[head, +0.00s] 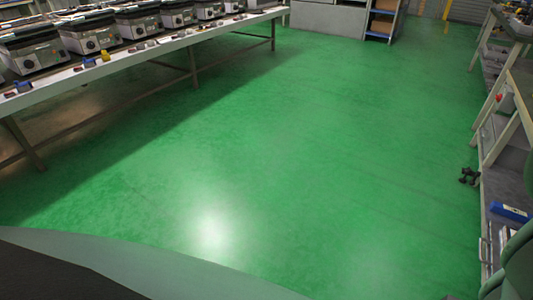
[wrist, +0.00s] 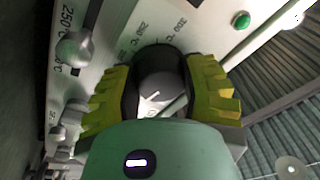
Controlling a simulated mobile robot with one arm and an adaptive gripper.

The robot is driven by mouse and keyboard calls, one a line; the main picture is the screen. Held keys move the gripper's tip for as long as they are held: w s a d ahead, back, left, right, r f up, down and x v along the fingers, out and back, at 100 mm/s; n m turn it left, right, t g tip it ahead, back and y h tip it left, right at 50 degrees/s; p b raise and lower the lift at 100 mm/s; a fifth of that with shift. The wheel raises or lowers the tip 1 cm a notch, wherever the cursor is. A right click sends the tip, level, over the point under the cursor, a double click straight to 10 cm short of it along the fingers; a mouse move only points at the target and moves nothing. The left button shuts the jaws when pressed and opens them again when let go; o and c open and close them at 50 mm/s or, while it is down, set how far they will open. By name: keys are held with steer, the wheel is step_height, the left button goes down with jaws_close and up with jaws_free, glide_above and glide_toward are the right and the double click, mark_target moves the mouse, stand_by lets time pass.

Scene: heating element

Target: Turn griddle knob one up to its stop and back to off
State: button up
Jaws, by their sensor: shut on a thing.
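In the wrist view a round dark knob (wrist: 155,88) with a grey face and a white pointer line sits on a pale control panel (wrist: 125,22). I cannot tell from a label whether it is griddle knob one. My gripper (wrist: 160,68) has its yellow-green ribbed fingers on either side of this knob and is shut on it. The pointer line slants up to the right. The knob's lower part is hidden behind my gripper's green body. The head view shows neither my gripper nor this knob.
Another knob (wrist: 74,48) stands to the left on the panel, with temperature print beside it. A green button or lamp (wrist: 240,20) is at upper right. In the head view, a long table (head: 160,52) with several appliances stands left, shelving (head: 500,150) right; green floor between is clear.

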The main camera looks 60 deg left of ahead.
steer(key=m+b, duration=0.1)
steer(key=m, duration=0.1)
steer(key=m+g+b, duration=0.1)
steer(key=m, duration=0.1)
steer(key=m+b, duration=0.1)
steer(key=m, duration=0.1)
steer(key=shift+f, duration=0.4)
steer(key=m+g+b, duration=0.1)
steer(key=m+b, duration=0.2)
steer(key=m, duration=0.3)
steer(key=shift+w, duration=0.1)
steer(key=m+b, duration=0.1)
steer(key=m, duration=0.1)
steer(key=m+y+b, duration=0.1)
steer(key=m+b, duration=0.1)
steer(key=m, duration=0.1)
steer(key=m+b, duration=0.1)
steer(key=m, duration=0.1)
steer(key=shift+a+r, duration=0.1)
steer(key=shift+r, duration=0.15)
steer(key=shift+r+m+g+y+b, duration=0.1)
steer(key=shift+m+g+y+b, duration=0.25)
steer(key=shift+m+b, duration=0.65)
steer(key=shift+r+m, duration=0.2)
steer(key=shift+m, duration=0.7)
steer(key=shift+r, duration=0.15)
steer(key=o, duration=1.2)
